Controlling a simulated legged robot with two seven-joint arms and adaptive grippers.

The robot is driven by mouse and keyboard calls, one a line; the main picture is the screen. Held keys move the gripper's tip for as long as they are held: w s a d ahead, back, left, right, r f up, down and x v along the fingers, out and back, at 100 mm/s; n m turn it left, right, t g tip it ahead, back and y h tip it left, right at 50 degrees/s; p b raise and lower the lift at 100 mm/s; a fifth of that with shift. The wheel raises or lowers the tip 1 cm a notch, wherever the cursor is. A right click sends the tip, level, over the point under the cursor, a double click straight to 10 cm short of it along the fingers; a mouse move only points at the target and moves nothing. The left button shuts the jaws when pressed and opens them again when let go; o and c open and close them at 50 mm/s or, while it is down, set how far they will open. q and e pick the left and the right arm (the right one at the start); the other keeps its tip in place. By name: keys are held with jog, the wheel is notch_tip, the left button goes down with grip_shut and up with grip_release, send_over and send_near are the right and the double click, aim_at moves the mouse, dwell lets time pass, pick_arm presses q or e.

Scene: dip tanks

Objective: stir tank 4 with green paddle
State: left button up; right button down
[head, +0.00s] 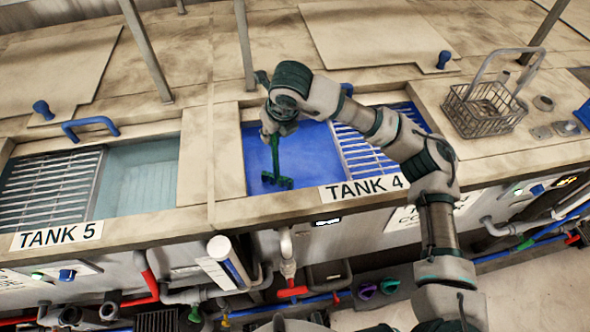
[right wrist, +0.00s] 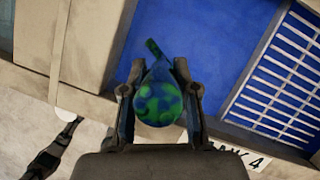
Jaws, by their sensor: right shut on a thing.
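The green paddle (head: 275,160) hangs nearly upright over the blue liquid of tank 4 (head: 313,165), its cross-shaped foot lower down. Whether the foot is under the surface I cannot tell. My right gripper (head: 270,130) is shut on the paddle's upper end, above the open left part of the tank. In the right wrist view, the rounded blue-green grip of the paddle (right wrist: 158,103) sits between the two fingers of the right gripper (right wrist: 159,72). The tank 4 label (head: 365,188) is on the front edge.
A slatted grate (head: 375,140) covers the right part of tank 4. Tank 5 (head: 140,178) lies to the left with its own grate (head: 50,183). A wire basket (head: 485,108) stands right. Upright posts (head: 244,45) rise behind. Pipes and valves run below the front.

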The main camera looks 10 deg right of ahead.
jog(key=s, duration=0.3)
jog(key=shift+b, duration=0.3)
jog(key=shift+d, duration=0.1)
jog(key=d+b, duration=0.2)
jog(key=d, duration=1.1)
jog(key=w+p, duration=0.3)
jog(key=w, duration=0.6)
jog(key=a+p, duration=0.2)
jog(key=a, duration=1.1)
jog(key=s+b, duration=0.3)
jog(key=s, duration=0.6)
jog(key=shift+a, duration=0.1)
jog(key=w+d, duration=0.4)
jog(key=d, duration=0.2)
jog(key=shift+w+d, duration=0.2)
jog(key=shift+d, duration=0.2)
jog(key=shift+a, duration=0.1)
